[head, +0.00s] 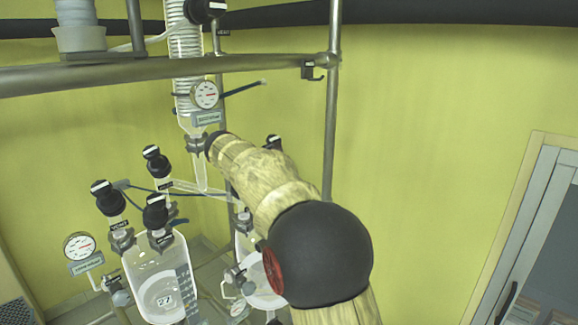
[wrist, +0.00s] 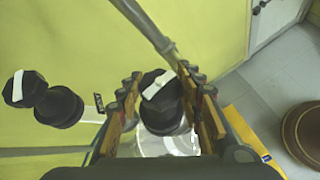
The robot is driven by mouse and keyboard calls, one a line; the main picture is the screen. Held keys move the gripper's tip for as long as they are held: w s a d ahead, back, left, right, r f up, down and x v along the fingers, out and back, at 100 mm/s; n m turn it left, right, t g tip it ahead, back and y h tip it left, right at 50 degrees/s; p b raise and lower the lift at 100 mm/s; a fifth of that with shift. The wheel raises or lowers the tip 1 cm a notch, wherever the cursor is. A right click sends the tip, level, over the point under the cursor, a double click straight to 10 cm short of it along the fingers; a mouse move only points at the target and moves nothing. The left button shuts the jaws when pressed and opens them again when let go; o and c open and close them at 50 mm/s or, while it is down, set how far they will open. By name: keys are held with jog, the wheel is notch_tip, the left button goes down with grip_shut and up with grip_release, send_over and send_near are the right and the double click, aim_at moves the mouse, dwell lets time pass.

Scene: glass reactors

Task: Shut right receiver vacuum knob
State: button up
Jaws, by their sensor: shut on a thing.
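In the wrist view a black knob (wrist: 160,88) with a white stripe on top sits between the two fingers of my gripper (wrist: 160,100). The gripper is shut on this knob, one finger on each side. The stripe runs slantwise, up to the right. Clear glass (wrist: 182,144) shows below the knob. In the head view my arm hides the gripper and the gripped knob cannot be made out for sure. The right glass receiver (head: 264,292) shows partly behind my arm.
Two more black knobs (wrist: 58,106) stand left of the gripper. A metal post (wrist: 148,28) rises just beyond it. In the head view, the left receiver (head: 160,275) has several black knobs, with a gauge (head: 79,246) beside it. A horizontal rail (head: 110,75) crosses above.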

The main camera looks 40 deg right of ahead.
jog(key=m+g+y+p, duration=0.1)
jog(key=p, duration=0.3)
jog(key=m+g+y+p, duration=0.1)
jog(key=m+p, duration=0.1)
jog(key=p, duration=0.3)
jog(key=m+g+y+p, duration=0.1)
jog(key=p, duration=0.4)
jog(key=shift+r+g, duration=0.25)
jog(key=shift+g, duration=0.15)
jog(key=m+g+y+p, duration=0.1)
jog(key=m+y+p, duration=0.1)
jog(key=p, duration=0.2)
jog(key=shift+f+p, duration=0.15)
jog(key=shift+p, duration=0.15)
jog(key=shift+s+p, duration=0.1)
jog(key=shift+p, duration=0.25)
jog(key=shift+f+m+y+p, duration=0.3)
jog(key=shift+m+y+p, duration=0.15)
jog(key=shift+p, duration=0.2)
jog(key=o, duration=1.2)
jog(key=shift+r, duration=0.1)
jog(key=shift+n+h+b, duration=0.25)
jog(key=shift+b, duration=0.4)
jog(key=b, duration=0.3)
jog(key=shift+f+n+h, duration=0.2)
jog(key=shift+n+h, duration=0.2)
jog(key=n+t+h+b, duration=0.3)
jog(key=b, duration=0.9)
jog(key=shift+n+h+b, duration=0.3)
jog(key=shift+n, duration=0.1)
